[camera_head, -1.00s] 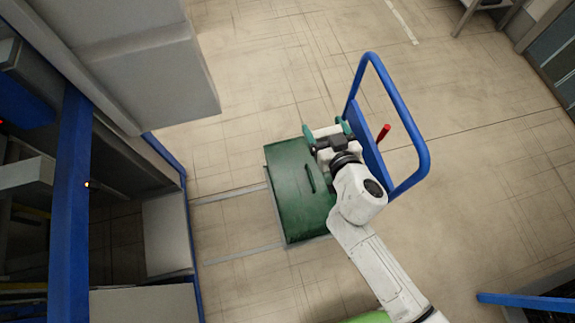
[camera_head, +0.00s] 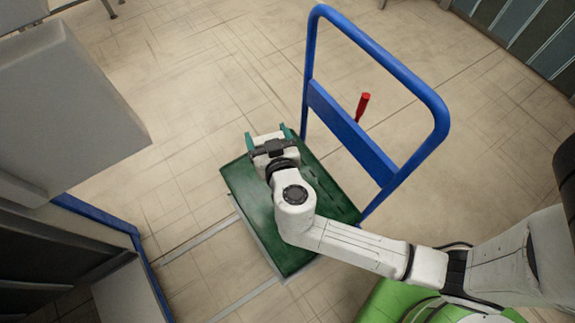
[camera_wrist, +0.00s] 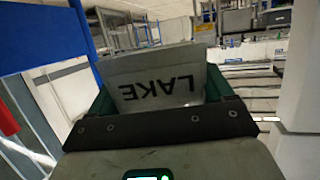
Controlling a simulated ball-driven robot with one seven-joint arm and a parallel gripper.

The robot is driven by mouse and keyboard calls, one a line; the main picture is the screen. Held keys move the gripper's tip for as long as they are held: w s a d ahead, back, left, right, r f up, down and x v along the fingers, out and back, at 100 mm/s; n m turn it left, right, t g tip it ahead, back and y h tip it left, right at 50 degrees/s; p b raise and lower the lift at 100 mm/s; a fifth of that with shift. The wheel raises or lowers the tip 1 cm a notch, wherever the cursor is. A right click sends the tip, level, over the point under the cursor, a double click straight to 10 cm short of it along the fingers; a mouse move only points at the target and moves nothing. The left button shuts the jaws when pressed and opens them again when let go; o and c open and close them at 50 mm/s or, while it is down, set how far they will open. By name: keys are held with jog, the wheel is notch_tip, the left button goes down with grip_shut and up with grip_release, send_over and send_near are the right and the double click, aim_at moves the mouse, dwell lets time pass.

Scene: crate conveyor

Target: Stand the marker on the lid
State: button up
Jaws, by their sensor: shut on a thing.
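The marker, a pale grey block with LAKE printed on it (camera_wrist: 158,78), fills the gap between my fingers in the wrist view; its lettering appears upside down. My gripper (camera_head: 267,137), with teal fingers, is shut on it at the far edge of the dark green lid (camera_head: 248,203). In the head view only a pale part shows between the fingers, so I cannot tell how high it is above the lid or whether they touch. My arm crosses the lid and hides its middle. The visible parts of the lid look bare.
A blue tubular handle frame (camera_head: 418,88) with a cross panel (camera_head: 350,134) rises along the lid's right side, close to my arm. A red handle (camera_head: 362,106) stands behind it. A grey cabinet (camera_head: 70,110) is at left. Tiled floor beyond the lid is open.

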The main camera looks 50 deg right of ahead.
jog(key=s+d+f+m+g+h+b, duration=0.45)
jog(key=s+f+b, duration=0.25)
jog(key=f+b, duration=0.4)
jog(key=m+b, duration=0.1)
jog(key=b, duration=0.5)
send_over(263, 204)
jog(key=d, duration=0.1)
jog(key=shift+g, duration=0.45)
notch_tip(263, 204, down, 8)
jog(key=shift+s+r, duration=0.15)
jog(key=shift+r, duration=0.05)
jog(key=shift+w+a+f, duration=0.2)
jog(key=shift+a+f, duration=0.2)
jog(key=shift+f, duration=0.2)
jog(key=shift+w+a+f+b, duration=0.1)
jog(key=shift+f+b, duration=0.5)
jog(key=shift+f, duration=1)
jog(key=shift+f, duration=0.25)
jog(key=o, duration=0.9)
jog(key=shift+r, duration=0.1)
jog(key=shift+r, duration=0.15)
jog(key=p+v, duration=0.2)
jog(key=v, duration=1)
